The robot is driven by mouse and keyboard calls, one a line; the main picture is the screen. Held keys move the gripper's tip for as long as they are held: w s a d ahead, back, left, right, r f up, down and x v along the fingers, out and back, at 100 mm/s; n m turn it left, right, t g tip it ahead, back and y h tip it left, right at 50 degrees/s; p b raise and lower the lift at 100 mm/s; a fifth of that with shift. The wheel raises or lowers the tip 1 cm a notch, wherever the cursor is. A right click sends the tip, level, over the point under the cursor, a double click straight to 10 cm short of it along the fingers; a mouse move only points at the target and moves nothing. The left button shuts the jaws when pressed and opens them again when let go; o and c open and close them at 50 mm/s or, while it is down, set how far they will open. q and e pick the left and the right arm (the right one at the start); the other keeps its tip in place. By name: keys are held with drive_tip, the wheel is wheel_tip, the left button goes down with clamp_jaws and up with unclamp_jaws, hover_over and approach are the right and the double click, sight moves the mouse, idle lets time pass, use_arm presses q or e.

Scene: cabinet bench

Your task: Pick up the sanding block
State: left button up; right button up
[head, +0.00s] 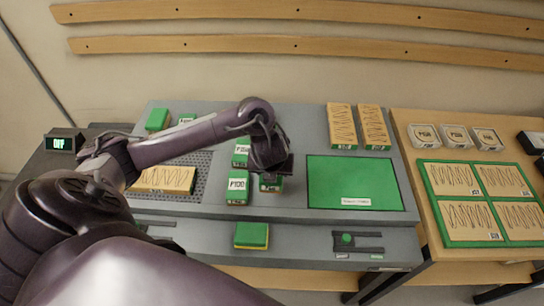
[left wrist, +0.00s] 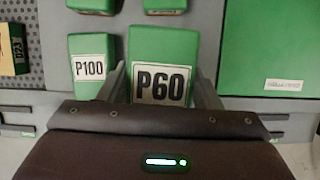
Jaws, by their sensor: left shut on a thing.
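A green sanding block with a white P60 label (left wrist: 160,84) sits between the two fingers of my left gripper (left wrist: 163,92) in the left wrist view. In the head view my left gripper (head: 271,172) points down over this block, and only part of the block (head: 270,187) shows beneath it. The gripper is shut on the block. A green block labelled P100 (head: 237,188) stands just to the left, and it also shows in the left wrist view (left wrist: 91,66). I cannot tell whether the held block touches the bench. My right gripper is in neither view.
Another green block (head: 241,150) stands behind. A green mat (head: 355,175) lies to the right on the grey bench. A green and yellow block (head: 251,235) sits at the front. Wooden pieces (head: 341,123) lie at the back. A side table (head: 405,120) holds panels and clear boxes.

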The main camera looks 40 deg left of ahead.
use_arm(q)
wheel_tip(320, 180, up, 9)
drive_tip(key=p, duration=0.5)
drive_tip(key=shift+w, duration=0.1)
drive_tip(key=shift+r+p, duration=0.4)
drive_tip(key=shift+r, duration=0.75)
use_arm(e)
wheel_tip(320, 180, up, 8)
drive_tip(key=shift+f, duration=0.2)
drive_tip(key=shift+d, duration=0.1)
